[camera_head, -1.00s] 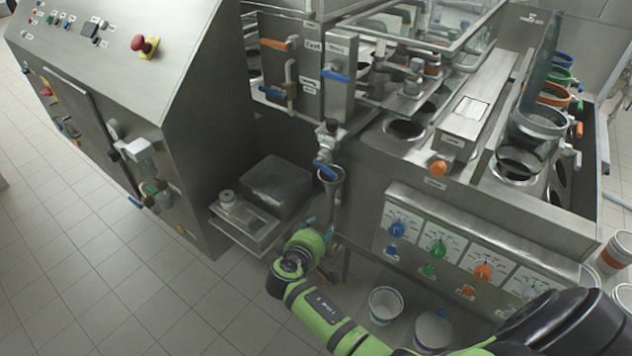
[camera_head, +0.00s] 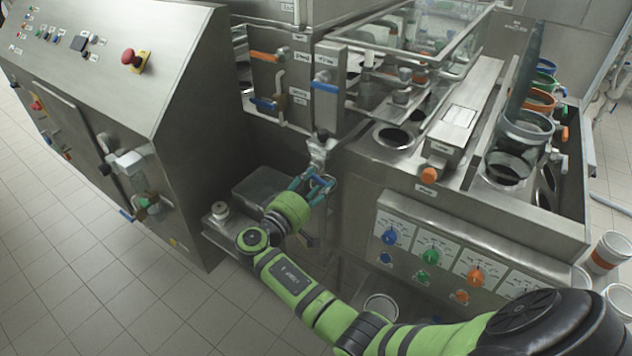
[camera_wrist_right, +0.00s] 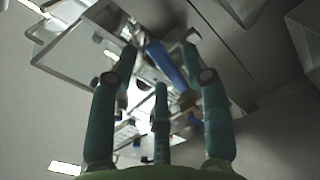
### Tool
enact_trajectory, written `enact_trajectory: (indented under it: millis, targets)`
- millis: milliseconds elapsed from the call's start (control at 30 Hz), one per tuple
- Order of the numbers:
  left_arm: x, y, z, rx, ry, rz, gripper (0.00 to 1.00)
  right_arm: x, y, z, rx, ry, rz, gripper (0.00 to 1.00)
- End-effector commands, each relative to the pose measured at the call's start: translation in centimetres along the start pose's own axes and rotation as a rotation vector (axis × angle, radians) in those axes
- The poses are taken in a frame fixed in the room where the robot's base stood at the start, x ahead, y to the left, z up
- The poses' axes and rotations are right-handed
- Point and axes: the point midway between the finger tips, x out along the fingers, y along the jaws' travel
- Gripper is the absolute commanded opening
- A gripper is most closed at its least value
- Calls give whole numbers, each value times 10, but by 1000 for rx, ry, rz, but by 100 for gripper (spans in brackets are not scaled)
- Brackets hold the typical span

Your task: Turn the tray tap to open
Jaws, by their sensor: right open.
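The tray tap (camera_head: 320,152) is a metal valve at the front corner of the steel machine, above a funnel-like pipe. Its blue handle (camera_wrist_right: 167,65) shows in the right wrist view as a slanting bar between the fingertips; in the head view the fingers partly cover it. My right gripper (camera_head: 309,188), with teal fingers and a green palm, is open right at the handle. In the right wrist view its fingers (camera_wrist_right: 160,75) are spread on both sides of the handle, and I cannot tell whether they touch it. My left gripper is out of view.
A grey bin (camera_head: 262,184) stands on a low shelf left of my right gripper, beside a small white-lidded container (camera_head: 220,210). A control cabinet (camera_head: 110,75) stands to the left. A panel with coloured knobs (camera_head: 450,255) is to the right. Tiled floor is free at lower left.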

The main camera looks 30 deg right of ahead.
Motion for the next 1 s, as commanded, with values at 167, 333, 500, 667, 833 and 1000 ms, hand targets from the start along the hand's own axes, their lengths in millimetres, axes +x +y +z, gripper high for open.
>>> enact_trajectory:
  millis: [167,333,500,667,833,1000]
  targets:
    - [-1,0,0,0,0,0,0,4,-1,0,0,0,-1,48]
    - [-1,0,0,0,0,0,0,4,-1,0,0,0,-1,36]
    - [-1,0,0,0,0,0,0,4,-1,0,-1,0,-1,0]
    - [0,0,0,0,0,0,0,4,-1,1,2,0,-1,0]
    - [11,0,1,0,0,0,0,4,-5,2,33,0,-1,0]
    - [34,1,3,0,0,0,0,4,-12,3,116,-1,0,0]
